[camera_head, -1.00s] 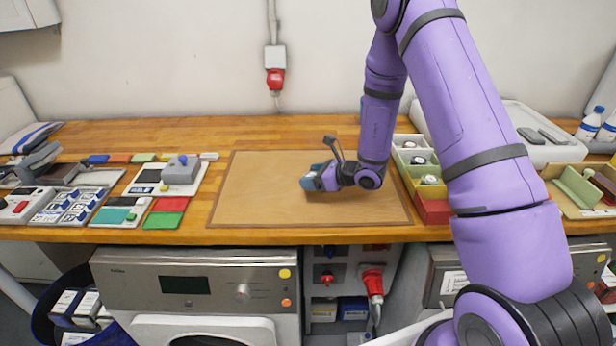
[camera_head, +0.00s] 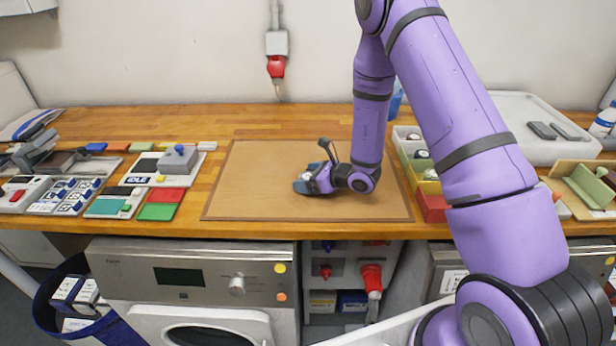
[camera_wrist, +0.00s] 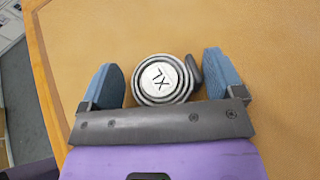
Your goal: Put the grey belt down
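The grey belt (camera_wrist: 163,80) is a tight roll with a round white label reading "XL" and a dark buckle piece on its right side. It stands between the two blue fingers of my gripper (camera_wrist: 164,82) in the wrist view. Mat shows between the left finger and the roll; the right finger is very close to the buckle side. The fingers look open around the roll. In the head view my gripper (camera_head: 308,184) is low over the brown mat (camera_head: 245,195), with the belt mostly hidden. The belt appears to rest on the mat.
The mat is otherwise clear. A grey block (camera_head: 179,160) on a panel marked "IDLE" and coloured plates lie to the left. Compartment boxes (camera_head: 433,208) stand to the right, with a white tray (camera_head: 505,112) behind. The wooden counter (camera_head: 270,118) behind the mat is free.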

